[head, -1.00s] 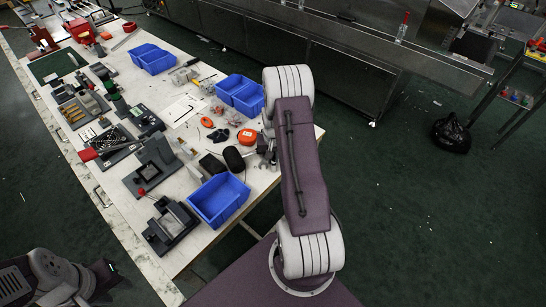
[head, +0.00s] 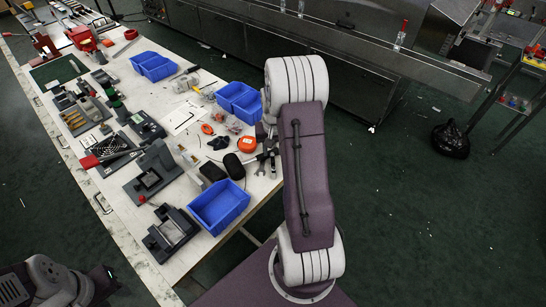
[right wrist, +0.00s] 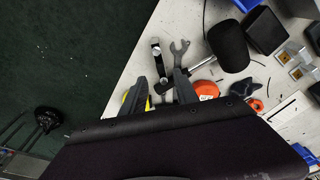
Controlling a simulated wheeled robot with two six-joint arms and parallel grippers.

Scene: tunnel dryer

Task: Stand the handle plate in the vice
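My right gripper (head: 268,157) is over the near right edge of the white workbench, partly hidden by my arm. In the right wrist view its two dark fingers (right wrist: 160,88) stand apart with nothing clearly between them. Just past the fingertips lie a dark bar with pale round spots (right wrist: 158,60) and a grey open-ended wrench (right wrist: 180,50). I cannot tell which part is the handle plate. A dark vice-like fixture (head: 171,233) with a pale middle stands at the bench's near corner; I cannot be sure it is the vice. My left gripper (head: 106,281) is at lower left, off the bench.
A blue bin (head: 219,205) sits beside the near fixture. An orange tape measure (head: 246,144) and black rounded object (head: 234,166) lie close to my right gripper. Another fixture with a red knob (head: 152,174) stands behind. More blue bins (head: 240,102) and tools crowd the bench.

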